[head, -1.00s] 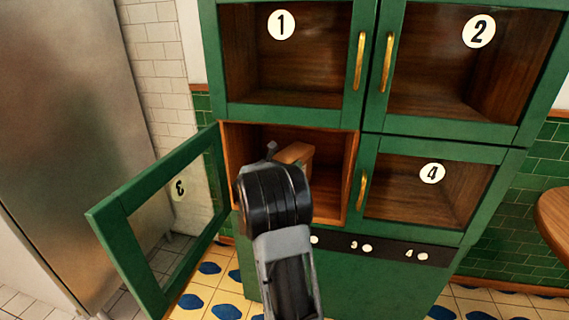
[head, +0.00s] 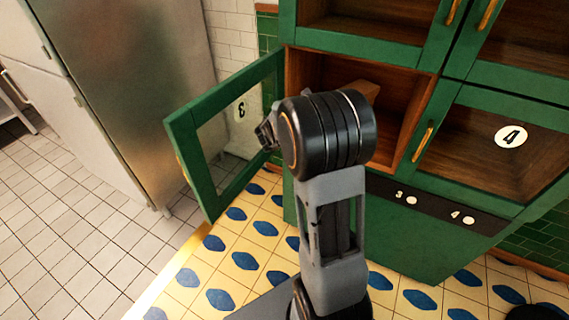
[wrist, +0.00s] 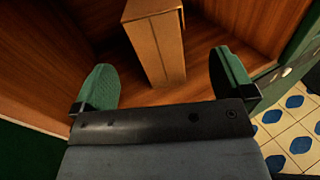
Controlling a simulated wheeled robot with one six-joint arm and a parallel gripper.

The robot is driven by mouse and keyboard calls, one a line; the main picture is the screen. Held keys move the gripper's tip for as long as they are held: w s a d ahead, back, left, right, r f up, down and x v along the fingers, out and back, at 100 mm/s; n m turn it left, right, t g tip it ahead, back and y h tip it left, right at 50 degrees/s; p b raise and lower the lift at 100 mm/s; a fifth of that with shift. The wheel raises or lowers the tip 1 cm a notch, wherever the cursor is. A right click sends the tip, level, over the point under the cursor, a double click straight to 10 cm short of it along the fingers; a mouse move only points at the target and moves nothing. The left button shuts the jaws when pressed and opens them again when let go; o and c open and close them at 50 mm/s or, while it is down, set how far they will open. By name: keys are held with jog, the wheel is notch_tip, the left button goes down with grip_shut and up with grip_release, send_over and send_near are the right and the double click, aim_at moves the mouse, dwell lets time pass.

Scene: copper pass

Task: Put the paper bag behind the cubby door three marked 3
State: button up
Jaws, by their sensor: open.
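The brown paper bag (head: 365,90) stands inside cubby three (head: 415,112), partly hidden behind my arm in the head view. In the wrist view the bag (wrist: 157,42) stands on the wooden floor, beyond my fingertips. My gripper (wrist: 166,76) is open, with its two green-padded fingers apart and nothing between them. In the head view my gripper (head: 266,134) shows only as a small dark part left of my wrist, near the cubby opening. The green-framed glass door marked 3 (head: 187,133) is swung wide open to the left.
Cubby door 4 (head: 427,150) is shut, right of the open cubby. The upper cubbies are cut off at the top. A steel cabinet (head: 130,80) stands at the left. Patterned floor (head: 240,262) is clear in front of the open door.

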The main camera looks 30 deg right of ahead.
jog(key=s+a+f+m+y, duration=0.2)
jog(key=s+a+m+y, duration=0.3)
jog(key=a, duration=0.3)
jog(key=s+a+f+m+y, duration=0.2)
jog(key=s+a+m+y, duration=0.3)
jog(key=a, duration=0.4)
jog(key=s+a+f+m+y, duration=0.2)
jog(key=s+a+m+y, duration=0.3)
jog(key=a+m+y, duration=0.2)
jog(key=shift+s+a+m+t, duration=0.25)
jog(key=shift+a+m+t, duration=0.05)
jog(key=shift+a+m, duration=0.8)
